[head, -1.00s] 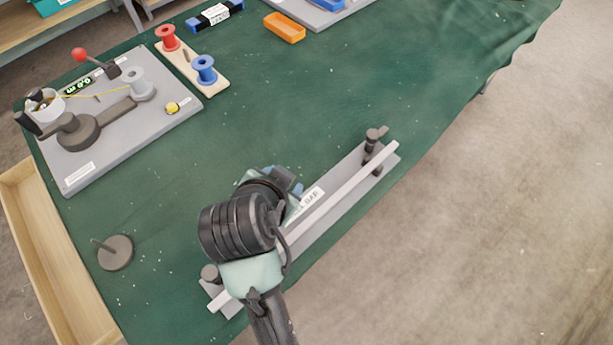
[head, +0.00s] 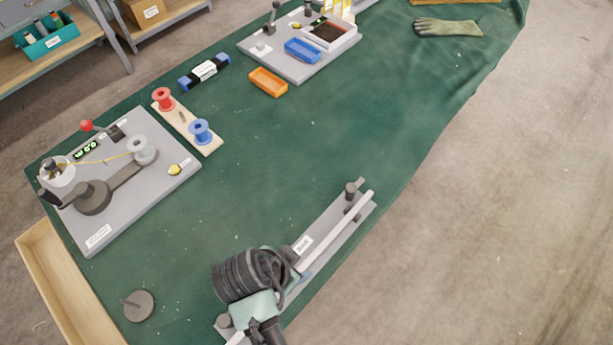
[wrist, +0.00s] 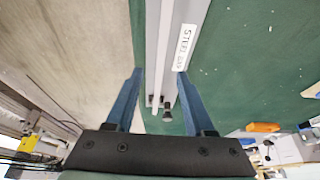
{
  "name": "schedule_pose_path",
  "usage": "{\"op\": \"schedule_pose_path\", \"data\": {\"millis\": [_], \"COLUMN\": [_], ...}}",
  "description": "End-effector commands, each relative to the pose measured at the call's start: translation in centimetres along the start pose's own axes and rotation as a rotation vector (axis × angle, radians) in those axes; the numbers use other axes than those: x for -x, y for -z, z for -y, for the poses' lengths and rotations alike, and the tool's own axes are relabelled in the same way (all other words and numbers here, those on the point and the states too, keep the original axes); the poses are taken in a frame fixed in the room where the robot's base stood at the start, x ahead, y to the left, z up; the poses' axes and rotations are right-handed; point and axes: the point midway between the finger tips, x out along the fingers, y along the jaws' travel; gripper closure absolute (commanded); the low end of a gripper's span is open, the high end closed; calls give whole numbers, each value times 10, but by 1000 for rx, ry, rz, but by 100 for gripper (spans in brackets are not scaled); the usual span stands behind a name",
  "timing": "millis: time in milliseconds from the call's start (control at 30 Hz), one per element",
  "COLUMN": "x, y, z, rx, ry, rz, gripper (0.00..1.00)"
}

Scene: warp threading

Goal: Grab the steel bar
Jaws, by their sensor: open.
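The steel bar (head: 337,229) is a long, pale grey bar running diagonally along a grey stand (head: 318,236) near the table's front edge. Dark posts stand at the stand's ends, and a white label lies beside the bar. My gripper (wrist: 160,72) is open, its two blue fingers on either side of the bar (wrist: 164,50) in the wrist view. The fingers look apart from the bar; their height relative to it is hard to tell. In the head view my wrist hides the near part of the bar and most of the fingers.
A grey board with a winding device (head: 130,185) and spools (head: 200,132) stand at left. A round base with a peg (head: 139,306) is left of my wrist. The table's middle is clear.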

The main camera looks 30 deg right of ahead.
Motion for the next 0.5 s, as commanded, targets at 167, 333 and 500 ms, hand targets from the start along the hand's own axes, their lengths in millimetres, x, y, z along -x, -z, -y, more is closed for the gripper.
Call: {"op": "schedule_pose_path", "data": {"millis": [167, 333, 500], "x": [-22, -31, -52], "y": [0, 1, 1], "z": [0, 1, 1], "rx": [0, 0, 1], "ry": [1, 1, 0], "rz": [0, 0, 1], "gripper": [46, 46, 46]}}
